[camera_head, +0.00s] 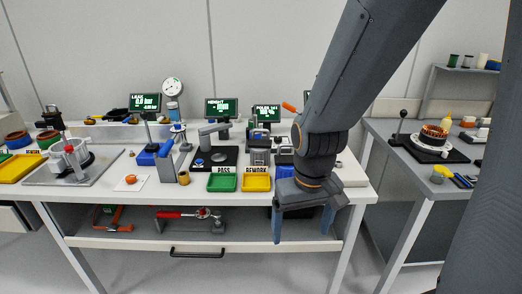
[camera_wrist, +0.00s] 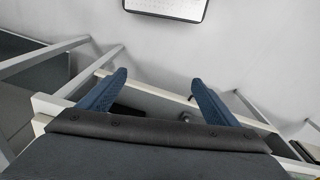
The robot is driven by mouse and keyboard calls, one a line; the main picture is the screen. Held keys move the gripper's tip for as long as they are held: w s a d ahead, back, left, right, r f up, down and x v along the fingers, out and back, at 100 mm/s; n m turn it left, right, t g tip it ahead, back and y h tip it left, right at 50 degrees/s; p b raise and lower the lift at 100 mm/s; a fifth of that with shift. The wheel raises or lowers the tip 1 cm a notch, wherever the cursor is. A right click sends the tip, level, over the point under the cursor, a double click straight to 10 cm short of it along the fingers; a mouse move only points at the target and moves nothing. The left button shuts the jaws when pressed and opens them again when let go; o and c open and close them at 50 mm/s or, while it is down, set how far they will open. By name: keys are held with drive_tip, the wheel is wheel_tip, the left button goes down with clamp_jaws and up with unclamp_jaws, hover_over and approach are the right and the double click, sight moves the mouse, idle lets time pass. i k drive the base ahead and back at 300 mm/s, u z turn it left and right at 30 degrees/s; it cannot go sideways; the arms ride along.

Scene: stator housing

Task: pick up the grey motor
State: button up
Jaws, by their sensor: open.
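No thing in view can be surely told as the grey motor. In the head view, a grey metal housing (camera_head: 69,156) stands on a flat plate at the left of the bench, and a small grey block-like unit (camera_head: 259,151) stands behind the yellow tray. Either is too small to name with certainty. My gripper (camera_head: 302,222) hangs at the bench's front edge, right of the trays, with its fingers pointing down. Its blue fingers (camera_wrist: 158,80) are apart and empty in the wrist view, and no motor shows there. My arm hides part of the bench's right end.
The white bench (camera_head: 120,197) carries a green tray (camera_head: 222,182), a yellow tray (camera_head: 257,182), a blue fixture (camera_head: 150,156) and several displays at the back. A red-handled tool (camera_head: 190,215) lies on the lower shelf. A second grey bench (camera_head: 408,178) stands at the right.

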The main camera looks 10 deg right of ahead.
sight(260, 149)
drive_tip(key=k, duration=0.5)
drive_tip(key=u, duration=0.8)
drive_tip(key=i, duration=0.65)
drive_tip(key=z, duration=0.5)
drive_tip(key=i, duration=0.85)
drive_tip(key=z, duration=0.15)
